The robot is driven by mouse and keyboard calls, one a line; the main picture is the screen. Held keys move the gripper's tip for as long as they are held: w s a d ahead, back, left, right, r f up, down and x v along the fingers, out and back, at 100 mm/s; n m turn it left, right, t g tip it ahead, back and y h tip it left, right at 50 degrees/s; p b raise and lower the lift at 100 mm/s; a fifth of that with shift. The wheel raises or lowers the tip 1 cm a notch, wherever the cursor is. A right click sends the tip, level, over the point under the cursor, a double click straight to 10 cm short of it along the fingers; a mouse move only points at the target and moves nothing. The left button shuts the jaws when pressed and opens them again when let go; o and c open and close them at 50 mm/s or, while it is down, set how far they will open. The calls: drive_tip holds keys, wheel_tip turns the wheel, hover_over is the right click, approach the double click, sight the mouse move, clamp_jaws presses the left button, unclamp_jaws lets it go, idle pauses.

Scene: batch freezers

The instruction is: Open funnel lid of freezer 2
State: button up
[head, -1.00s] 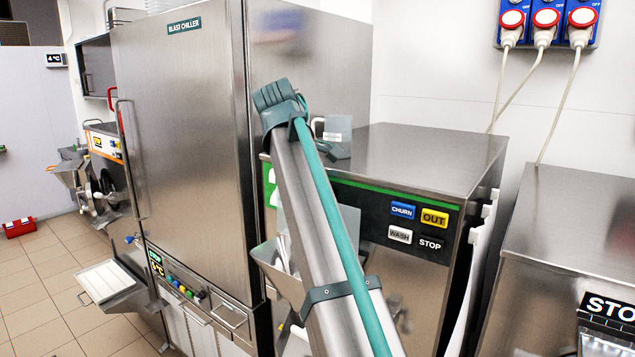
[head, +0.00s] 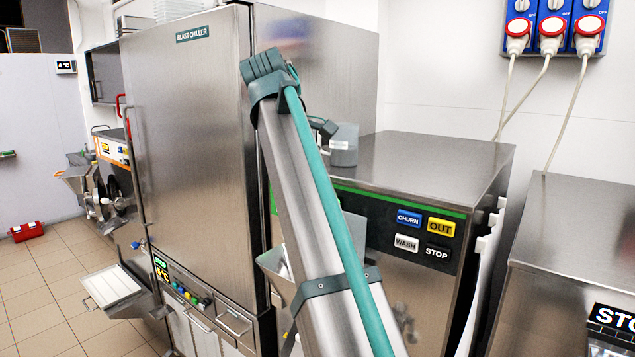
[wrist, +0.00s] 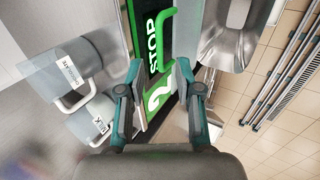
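Freezer 2 is the steel machine (head: 425,165) with a green stripe, right of the blast chiller in the head view. Its green front panel with a "2" (wrist: 157,100) shows in the wrist view. A bright green curved bar (wrist: 166,22) runs beside the "STOP" text; I cannot tell if it belongs to the lid. A steel funnel-like part (wrist: 235,38) is right of the panel; its lid is not clearly distinguishable. My gripper (wrist: 158,78) is open and empty, its fingers on either side of the "2" in the picture.
Two grey labelled jugs (wrist: 75,65) (wrist: 98,118) stand on the freezer top, left of my gripper. The blast chiller (head: 190,150) stands close on the left. Another steel machine (head: 575,240) is at the right. Tiled floor (wrist: 285,130) lies below.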

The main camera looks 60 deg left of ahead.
drive_tip(key=shift+v, duration=2.25)
drive_tip(key=shift+f, duration=0.1)
